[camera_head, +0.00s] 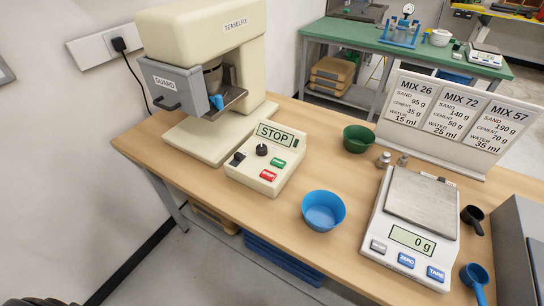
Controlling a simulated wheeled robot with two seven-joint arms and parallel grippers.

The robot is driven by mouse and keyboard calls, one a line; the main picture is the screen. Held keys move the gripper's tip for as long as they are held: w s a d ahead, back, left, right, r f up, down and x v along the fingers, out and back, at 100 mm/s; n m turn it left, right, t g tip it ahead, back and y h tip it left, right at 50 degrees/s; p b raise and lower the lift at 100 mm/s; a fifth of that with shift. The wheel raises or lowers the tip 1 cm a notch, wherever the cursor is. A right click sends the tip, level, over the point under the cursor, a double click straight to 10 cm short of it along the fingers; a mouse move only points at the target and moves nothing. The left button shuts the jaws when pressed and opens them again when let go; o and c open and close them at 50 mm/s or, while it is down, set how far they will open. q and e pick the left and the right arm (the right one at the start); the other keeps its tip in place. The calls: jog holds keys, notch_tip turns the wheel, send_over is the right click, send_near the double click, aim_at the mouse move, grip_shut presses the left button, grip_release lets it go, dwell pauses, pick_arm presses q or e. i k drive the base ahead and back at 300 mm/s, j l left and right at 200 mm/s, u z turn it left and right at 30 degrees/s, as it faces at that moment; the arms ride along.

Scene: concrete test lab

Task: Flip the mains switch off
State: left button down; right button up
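The cream control box (250,176) stands on the table in front of the mixer (196,32) marked TEASELFIX. Its display (275,132) reads STOP. A small black switch (237,158) sits at the box's left edge; its position and any marking are too small to read. Beside it are a black knob (262,149), a green button (278,162) and a red button (268,176). A black plug (118,44) is in the white wall socket (98,46). I cannot make out a switch on the socket.
The mixer's grey GUARD panel (172,82) overhangs at left. A blue bowl (323,211), green bowl (357,138) and scale (411,225) reading 0 g stand to the right. A mix board (459,112) stands behind. The table front before the box is clear.

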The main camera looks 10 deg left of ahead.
aim_at(239, 156)
jog(key=j+z, duration=0.2)
jog(key=j, duration=0.2)
jog(key=j+z, duration=0.15)
jog(key=j, duration=0.25)
jog(key=k+j+z, duration=0.2)
jog(key=j, duration=0.2)
jog(key=j+z, duration=0.2)
jog(key=j, duration=0.2)
jog(key=k+j+z, duration=0.2)
jog(key=j, duration=0.15)
jog(key=k+j+z, duration=0.15)
jog(key=j, duration=0.2)
